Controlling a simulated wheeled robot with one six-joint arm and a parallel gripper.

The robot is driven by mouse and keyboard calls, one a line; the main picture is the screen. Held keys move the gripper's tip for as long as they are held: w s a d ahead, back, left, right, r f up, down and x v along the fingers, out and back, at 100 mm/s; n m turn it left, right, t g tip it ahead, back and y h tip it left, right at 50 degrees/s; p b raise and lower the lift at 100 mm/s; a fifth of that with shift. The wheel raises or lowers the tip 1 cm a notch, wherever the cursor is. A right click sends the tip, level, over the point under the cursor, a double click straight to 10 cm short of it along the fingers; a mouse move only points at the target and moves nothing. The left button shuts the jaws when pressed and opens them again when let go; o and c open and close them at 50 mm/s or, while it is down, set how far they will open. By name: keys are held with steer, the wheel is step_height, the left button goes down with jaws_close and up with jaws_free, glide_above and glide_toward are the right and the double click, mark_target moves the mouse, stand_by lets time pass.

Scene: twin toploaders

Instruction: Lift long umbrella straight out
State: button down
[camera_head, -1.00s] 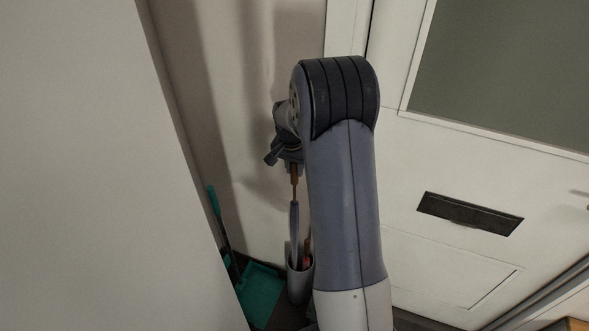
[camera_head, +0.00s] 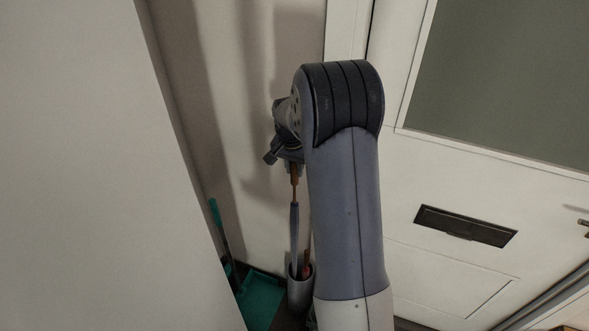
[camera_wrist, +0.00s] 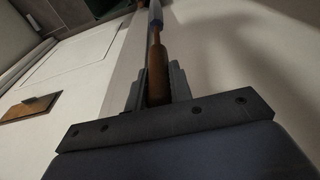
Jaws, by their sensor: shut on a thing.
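The long umbrella (camera_head: 294,232) hangs upright below my gripper (camera_head: 293,168), with a brown handle at the top and a blue-grey folded canopy. Its lower end is at the mouth of a grey cylindrical stand (camera_head: 299,292); whether the tip is still inside cannot be told. In the wrist view my gripper (camera_wrist: 156,88) is shut on the brown handle (camera_wrist: 157,62), and the blue canopy runs away from it. My arm covers part of the right side of the stand.
A second, shorter item with an orange-brown handle (camera_head: 306,262) stands in the stand. A teal dustpan (camera_head: 259,300) and a teal-handled broom (camera_head: 220,228) are left of it. A white wall edge fills the left; a white door with a letter slot (camera_head: 466,226) is right.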

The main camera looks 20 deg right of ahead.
steer(key=shift+r+p, duration=2.9)
steer(key=shift+r, duration=4.45)
